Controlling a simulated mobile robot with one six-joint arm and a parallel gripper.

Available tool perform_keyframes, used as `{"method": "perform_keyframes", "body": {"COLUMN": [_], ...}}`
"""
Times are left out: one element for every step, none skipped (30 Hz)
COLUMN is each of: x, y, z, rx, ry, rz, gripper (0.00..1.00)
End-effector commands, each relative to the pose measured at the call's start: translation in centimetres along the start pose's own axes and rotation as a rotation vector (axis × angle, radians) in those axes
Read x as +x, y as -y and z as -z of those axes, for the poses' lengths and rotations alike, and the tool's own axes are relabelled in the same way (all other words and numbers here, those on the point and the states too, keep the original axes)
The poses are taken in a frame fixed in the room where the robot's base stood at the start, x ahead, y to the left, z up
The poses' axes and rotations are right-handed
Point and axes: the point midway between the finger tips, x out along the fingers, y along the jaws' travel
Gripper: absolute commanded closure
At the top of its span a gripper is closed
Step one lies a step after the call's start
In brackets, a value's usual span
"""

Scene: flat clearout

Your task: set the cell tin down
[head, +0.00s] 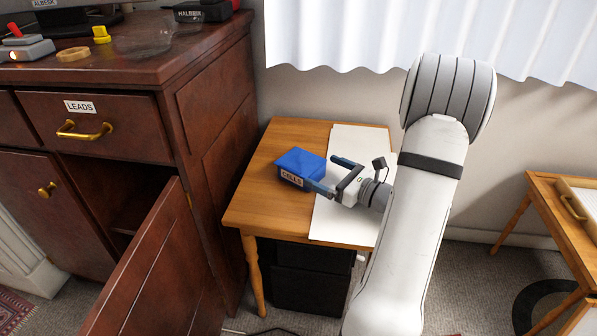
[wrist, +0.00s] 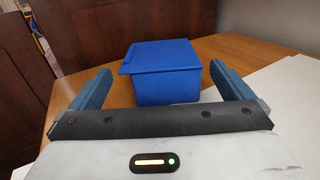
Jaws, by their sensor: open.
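The cell tin (head: 300,165) is a blue lidded box with a "CELLS" label on its front. It stands upright on the small wooden table (head: 262,184), left of a white sheet. My gripper (head: 331,173) is open, low over the table, just right of the tin. In the wrist view the tin (wrist: 163,72) is ahead of my gripper (wrist: 162,92), which has a blue finger on either side. The tin's near end is close to the opening between the fingers. I cannot tell whether either finger touches it.
A white sheet (head: 332,222) covers the table's right part. A dark wooden cabinet (head: 205,110) stands close on the left, its lower door (head: 160,270) open. A wavy white curtain (head: 350,35) hangs behind. Another wooden table (head: 545,200) stands at the right. Bare tabletop lies in front of the tin.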

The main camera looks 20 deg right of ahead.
Motion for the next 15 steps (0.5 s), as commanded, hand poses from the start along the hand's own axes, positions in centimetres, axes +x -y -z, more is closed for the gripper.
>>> {"method": "perform_keyframes", "body": {"x": [0.7,1.1,1.5,1.8,2.2,2.8,3.3,3.8,4.4,4.9,5.3,5.7,6.0,6.2,6.5], "y": [-0.1,-0.1,-0.1,-0.1,-0.1,-0.1,-0.1,-0.1,-0.1,-0.1,-0.1,-0.1,-0.1,-0.1,-0.1], "z": [0.1,0.1,0.2,0.3,0.5,0.7,0.8,0.9,1.1,1.0,0.9,0.9,0.8,0.8,0.7], "rx": [-0.002,-0.002,-0.002,-0.002,-0.002,-0.003,-0.003,-0.003,-0.003,-0.003,-0.003,-0.003,-0.003,-0.003,-0.003], "ry": [0.001,0.001,0.0,-0.001,-0.001,-0.001,-0.001,0.0,0.0,-0.001,-0.001,-0.001,-0.001,-0.001,-0.002], "rz": [-0.005,-0.005,-0.006,-0.007,-0.007,-0.008,-0.01,-0.01,-0.01,-0.011,-0.01,-0.01,-0.01,-0.01,-0.009], "gripper": [0.0,0.0,0.0,0.0,0.0,0.0,0.0,0.0,0.0,0.0,0.0,0.0,0.0,0.0,0.0]}}
